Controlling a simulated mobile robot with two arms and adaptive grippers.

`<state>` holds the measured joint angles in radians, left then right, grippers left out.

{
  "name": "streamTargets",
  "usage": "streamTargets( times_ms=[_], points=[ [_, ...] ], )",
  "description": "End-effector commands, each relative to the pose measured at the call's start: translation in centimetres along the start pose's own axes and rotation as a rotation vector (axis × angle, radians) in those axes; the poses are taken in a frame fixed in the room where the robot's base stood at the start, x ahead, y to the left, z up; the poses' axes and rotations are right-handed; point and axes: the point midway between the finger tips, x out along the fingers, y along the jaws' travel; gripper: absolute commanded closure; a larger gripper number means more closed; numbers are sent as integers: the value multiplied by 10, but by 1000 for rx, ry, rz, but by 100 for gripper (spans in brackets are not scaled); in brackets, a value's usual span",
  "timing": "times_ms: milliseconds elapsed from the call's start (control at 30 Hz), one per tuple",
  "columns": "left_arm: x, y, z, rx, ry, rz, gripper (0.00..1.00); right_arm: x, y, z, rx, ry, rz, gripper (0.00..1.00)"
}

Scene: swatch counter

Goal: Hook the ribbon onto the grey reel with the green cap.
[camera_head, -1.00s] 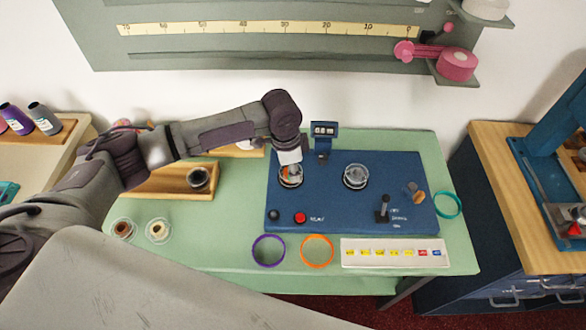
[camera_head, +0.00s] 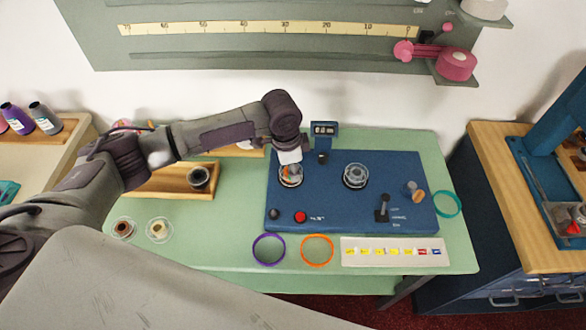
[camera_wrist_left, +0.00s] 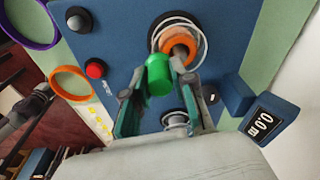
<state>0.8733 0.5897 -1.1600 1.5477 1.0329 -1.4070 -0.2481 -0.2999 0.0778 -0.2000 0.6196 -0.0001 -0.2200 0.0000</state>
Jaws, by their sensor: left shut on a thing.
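My left gripper (camera_wrist_left: 168,72) points down over the blue machine's left round seat (camera_head: 291,183). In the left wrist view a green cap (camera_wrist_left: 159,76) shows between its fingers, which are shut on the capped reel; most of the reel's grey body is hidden. An orange hub (camera_wrist_left: 179,43) shows just beyond the fingertips, inside a clear, pale-rimmed seat. I cannot tell whether the reel touches the hub. I cannot make out the ribbon. My right gripper is not in view.
The blue machine (camera_head: 330,205) has a second round seat (camera_head: 356,176), a lever (camera_head: 382,210), a red button (camera_head: 300,217) and a display (camera_head: 324,130). Purple (camera_head: 268,250), orange (camera_head: 317,250) and teal (camera_head: 447,204) rings lie around it. A wooden tray (camera_head: 150,190) holds a dark reel (camera_head: 199,177).

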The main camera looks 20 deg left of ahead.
Motion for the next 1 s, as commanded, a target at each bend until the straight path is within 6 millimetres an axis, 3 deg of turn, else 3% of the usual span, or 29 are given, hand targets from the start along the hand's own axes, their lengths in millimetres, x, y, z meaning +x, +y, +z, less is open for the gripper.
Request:
streamTargets(
  times_ms=[33,1000],
  points=[
    [14,9,7,1,-19,21,88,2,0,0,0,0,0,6],
    [15,9,6,2,-18,20,89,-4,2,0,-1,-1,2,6]
  ],
)
